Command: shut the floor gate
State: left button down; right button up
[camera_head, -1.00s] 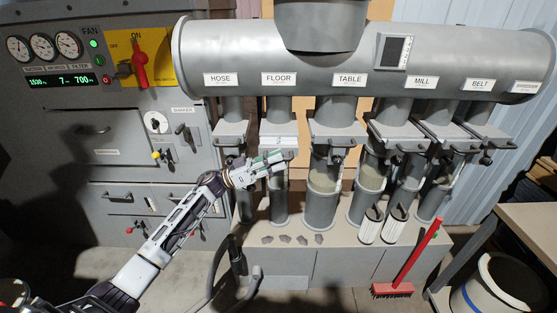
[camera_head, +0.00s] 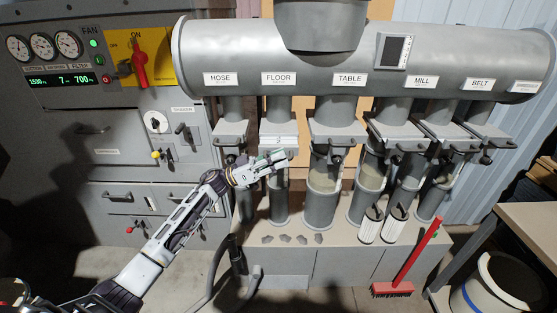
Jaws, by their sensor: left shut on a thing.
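The floor gate (camera_head: 279,131) is the grey slide housing on the pipe under the label FLOOR (camera_head: 279,79), second from the left along the big grey duct. My left gripper (camera_head: 280,157) is at the front lower edge of this gate and is shut on a part there, which looks like the gate's handle. The fingers hide most of that handle and the top of the pipe below (camera_head: 279,200). How far the gate's plate is in or out cannot be told. My right gripper is not in view.
The hose gate (camera_head: 231,132) stands close on the left and the table gate (camera_head: 337,131) close on the right. Several grey scraps (camera_head: 286,239) lie on the ledge below. A red broom (camera_head: 405,270) leans at the right. A black hose (camera_head: 237,255) hangs below my left arm.

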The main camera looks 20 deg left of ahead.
aim_at(294, 146)
pick_arm(q)
jog(key=shift+w, duration=0.1)
jog(key=shift+w+a, duration=0.3)
jog(key=shift+w, duration=0.7)
jog(key=shift+w+a, duration=0.3)
jog(key=shift+w, duration=0.65)
jog(key=c, duration=1.8)
grip_release()
jog(key=shift+o, duration=0.2)
jog(key=v, duration=1.2)
